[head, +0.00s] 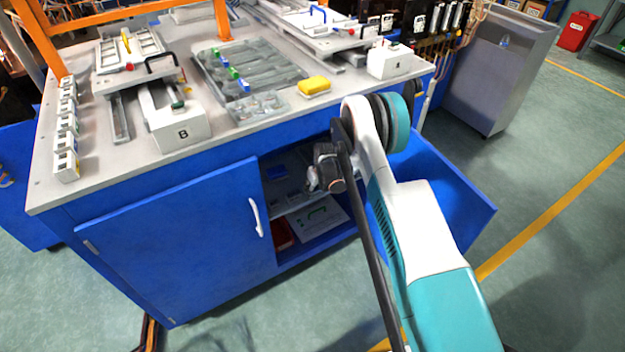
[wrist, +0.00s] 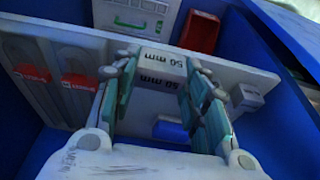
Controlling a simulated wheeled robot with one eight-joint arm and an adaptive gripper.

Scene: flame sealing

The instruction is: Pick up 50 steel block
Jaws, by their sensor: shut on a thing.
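The 50 steel block (wrist: 163,62) is a pale grey block with "50 mm" printed on its faces. In the wrist view it sits between the two teal-padded fingers of my gripper (wrist: 160,74), which is shut on it. The block appears to be over the cabinet shelf (wrist: 130,125); whether it touches the shelf is unclear. In the head view my gripper (head: 318,180) is at the open right side of the blue cabinet, and the block cannot be made out there.
On the shelf are a blue block (wrist: 171,131), a small grey block (wrist: 246,97) and red-labelled tools (wrist: 80,82). The left door (head: 180,235) is shut; the right door (head: 440,185) stands open.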

